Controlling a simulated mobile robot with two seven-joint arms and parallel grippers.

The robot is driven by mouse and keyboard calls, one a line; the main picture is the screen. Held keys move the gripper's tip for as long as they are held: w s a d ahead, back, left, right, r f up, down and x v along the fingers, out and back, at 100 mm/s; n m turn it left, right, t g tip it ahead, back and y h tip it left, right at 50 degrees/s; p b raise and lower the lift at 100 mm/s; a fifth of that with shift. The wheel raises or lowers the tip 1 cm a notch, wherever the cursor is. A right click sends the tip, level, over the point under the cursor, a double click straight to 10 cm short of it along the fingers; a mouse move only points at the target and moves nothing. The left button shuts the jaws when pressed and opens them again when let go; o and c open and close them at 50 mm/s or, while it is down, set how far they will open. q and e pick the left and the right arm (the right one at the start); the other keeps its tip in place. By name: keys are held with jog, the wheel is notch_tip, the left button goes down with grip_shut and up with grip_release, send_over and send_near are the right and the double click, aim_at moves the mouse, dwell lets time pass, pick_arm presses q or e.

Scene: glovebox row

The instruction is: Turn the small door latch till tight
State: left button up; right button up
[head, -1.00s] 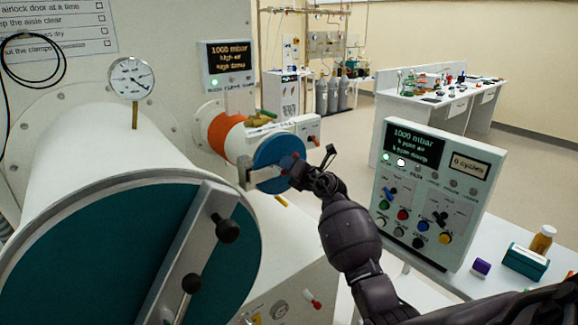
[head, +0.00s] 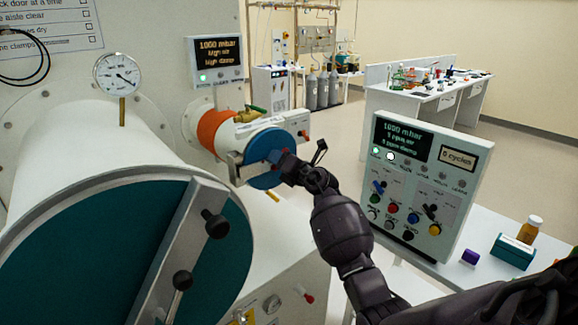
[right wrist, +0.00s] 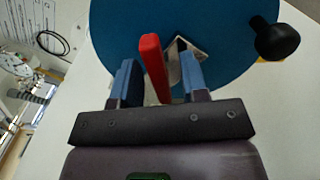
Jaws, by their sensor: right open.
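The small door (head: 262,157) is a blue disc on the end of the small airlock tube, with an orange band behind it. In the right wrist view the same blue door (right wrist: 215,25) fills the top. The latch handle, a red bar (right wrist: 153,65), stands between the two blue fingertips of my right gripper (right wrist: 160,80). The fingers are open around it, with the red bar nearer the left finger. In the head view my right gripper (head: 287,170) is at the door's face and hides most of the latch. My left gripper is not in view.
The large airlock with its teal door (head: 110,255), bar and black knobs (head: 215,223) fills the left. A control panel (head: 425,185) stands right of my right arm, on a white table with a bottle (head: 529,230) and a teal box (head: 513,251). A black knob (right wrist: 277,38) sits near the door's edge.

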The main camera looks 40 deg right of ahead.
jog(key=s, duration=1)
jog(key=shift+s+d+b, duration=0.25)
jog(key=shift+d+b, duration=0.05)
jog(key=shift+d, duration=0.1)
jog(key=shift+r, duration=0.1)
notch_tip(320, 180, up, 6)
jog(key=s+a+r+m+t, duration=0.1)
jog(key=a+m+t, duration=0.1)
jog(key=m+t, duration=0.4)
jog(key=s+a+f+m+g+h, duration=0.1)
jog(key=s+a+f+m+g, duration=0.25)
jog(key=f+m, duration=0.35)
jog(key=s+a+f+m+g+h+b, duration=0.15)
jog(key=s+f+m, duration=0.3)
jog(key=f, duration=0.55)
jog(key=s+a+f+m+g+h, duration=0.1)
jog(key=s+a+f+m+g, duration=0.25)
jog(key=f+m, duration=0.4)
jog(key=s+a+f+m+g+y, duration=0.1)
jog(key=s+a+f+g, duration=0.1)
jog(key=s+f, duration=0.5)
jog(key=s+a+f+g+y, duration=0.1)
jog(key=s+a+f+g, duration=0.1)
jog(key=s+a+f, duration=0.3)
jog(key=s+f+b, duration=0.1)
jog(key=s+f, duration=0.2)
jog(key=s, duration=0.1)
jog(key=shift+f+m, duration=0.15)
jog(key=shift+m, duration=0.25)
